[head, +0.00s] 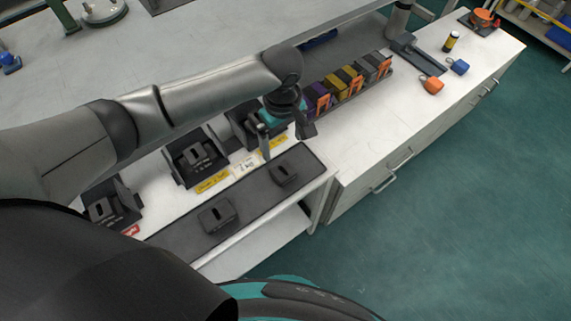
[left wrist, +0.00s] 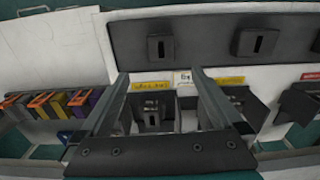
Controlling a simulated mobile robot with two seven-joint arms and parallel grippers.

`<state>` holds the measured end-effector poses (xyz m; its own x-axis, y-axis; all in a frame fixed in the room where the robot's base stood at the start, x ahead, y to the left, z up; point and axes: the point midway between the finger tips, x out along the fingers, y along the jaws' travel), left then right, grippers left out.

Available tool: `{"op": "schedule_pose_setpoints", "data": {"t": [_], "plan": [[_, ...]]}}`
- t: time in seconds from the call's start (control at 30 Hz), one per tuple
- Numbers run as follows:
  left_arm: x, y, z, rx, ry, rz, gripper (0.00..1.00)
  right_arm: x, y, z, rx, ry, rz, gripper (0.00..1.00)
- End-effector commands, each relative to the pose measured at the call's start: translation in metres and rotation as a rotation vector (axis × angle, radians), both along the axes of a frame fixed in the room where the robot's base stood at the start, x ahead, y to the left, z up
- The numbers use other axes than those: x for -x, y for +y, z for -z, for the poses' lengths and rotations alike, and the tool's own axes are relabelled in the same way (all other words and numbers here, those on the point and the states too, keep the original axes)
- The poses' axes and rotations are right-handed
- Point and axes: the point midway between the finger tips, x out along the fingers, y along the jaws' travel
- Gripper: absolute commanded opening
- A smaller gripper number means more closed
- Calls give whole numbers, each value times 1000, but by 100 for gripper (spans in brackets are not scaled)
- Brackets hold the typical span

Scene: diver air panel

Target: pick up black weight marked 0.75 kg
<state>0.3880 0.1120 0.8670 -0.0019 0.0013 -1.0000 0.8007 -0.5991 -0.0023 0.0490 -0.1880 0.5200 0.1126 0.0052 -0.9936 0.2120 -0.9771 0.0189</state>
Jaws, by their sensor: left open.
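Two black block weights with slotted tops lie on a dark mat (head: 252,194): one on the right (head: 285,173), one nearer the middle (head: 217,215). They also show in the left wrist view, as the left block (left wrist: 160,47) and the middle block (left wrist: 255,42). I cannot read a 0.75 kg mark on either. My left gripper (head: 284,146) is open and empty, above the bench behind the right weight. In the left wrist view its fingers (left wrist: 160,75) are spread, with a black stand (left wrist: 152,117) visible between them. My right gripper is not in view.
More black stands (head: 190,155) (head: 108,210) line the bench behind the mat, with yellow labels (head: 212,182). A rack of purple, yellow and grey blocks (head: 350,82) stands to the right. The white bench top (head: 390,120) in front of the rack is clear.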

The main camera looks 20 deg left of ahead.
Motion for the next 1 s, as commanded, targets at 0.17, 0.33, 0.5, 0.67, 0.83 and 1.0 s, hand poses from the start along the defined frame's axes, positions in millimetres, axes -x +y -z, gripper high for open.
{"op": "schedule_pose_setpoints", "data": {"t": [0.17,0.33,0.5,0.67,0.83,1.0], "plan": [[1,0,45,0,4,0,100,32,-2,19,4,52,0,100],[1,0,69,0,1,2,100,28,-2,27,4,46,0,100],[0,-1,77,1,-1,3,100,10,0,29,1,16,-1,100],[1,0,100,-1,-1,3,100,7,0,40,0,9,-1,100],[1,0,122,0,0,2,100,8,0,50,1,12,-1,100],[1,-1,127,2,-1,4,100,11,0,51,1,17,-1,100]]}}
